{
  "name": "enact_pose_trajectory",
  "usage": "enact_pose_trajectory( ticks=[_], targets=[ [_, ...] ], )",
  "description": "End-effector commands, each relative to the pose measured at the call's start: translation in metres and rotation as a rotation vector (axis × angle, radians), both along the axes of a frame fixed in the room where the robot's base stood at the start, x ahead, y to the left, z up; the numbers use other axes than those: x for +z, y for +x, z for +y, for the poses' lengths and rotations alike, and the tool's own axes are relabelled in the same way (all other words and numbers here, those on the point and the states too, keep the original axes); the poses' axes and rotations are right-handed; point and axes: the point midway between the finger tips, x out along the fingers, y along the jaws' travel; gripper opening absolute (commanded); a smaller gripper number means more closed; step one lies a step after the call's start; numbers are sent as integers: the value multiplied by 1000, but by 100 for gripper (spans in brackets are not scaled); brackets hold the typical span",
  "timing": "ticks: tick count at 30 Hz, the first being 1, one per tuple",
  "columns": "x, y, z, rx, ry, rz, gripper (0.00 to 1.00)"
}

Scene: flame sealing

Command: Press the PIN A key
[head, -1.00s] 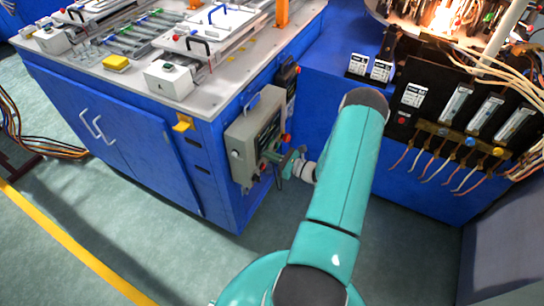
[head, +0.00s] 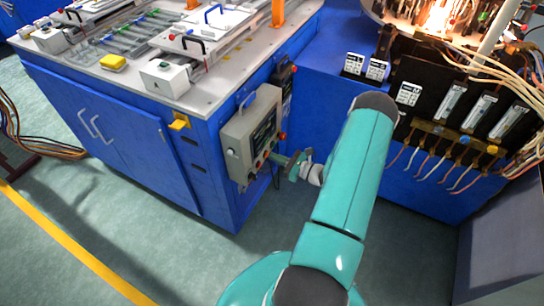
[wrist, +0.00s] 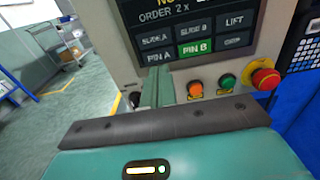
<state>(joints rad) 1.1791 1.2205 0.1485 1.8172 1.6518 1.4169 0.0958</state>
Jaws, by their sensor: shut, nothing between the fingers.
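The control panel (wrist: 200,40) fills the upper part of the wrist view; its grey box (head: 252,134) is on the blue bench's corner in the head view. Its dark screen has labelled keys in two rows. The PIN A key (wrist: 159,57) is lower left, dark. The PIN B key (wrist: 194,49) beside it is lit green. My gripper (wrist: 157,74) is shut and empty, its teal fingertips just below the PIN A label and covering that key's lower edge. I cannot tell whether they touch. In the head view my gripper (head: 274,157) points at the panel's lower part.
Below the screen are an orange button (wrist: 195,89), a green button (wrist: 228,82) and a red emergency knob (wrist: 265,78), right of my fingers. A blue bench with several hanging wires (head: 440,165) stands right of my arm. Green floor lies left of the panel.

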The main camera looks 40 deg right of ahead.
Motion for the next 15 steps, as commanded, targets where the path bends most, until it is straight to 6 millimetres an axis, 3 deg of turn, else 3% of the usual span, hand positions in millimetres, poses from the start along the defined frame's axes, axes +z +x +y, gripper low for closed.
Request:
enact_pose_trajectory(
  ticks=[9,15],
  targets=[
    [0,-59,-24,-5,-2,2,0],
    [0,-82,-32,-3,-2,2,0]
  ],
)
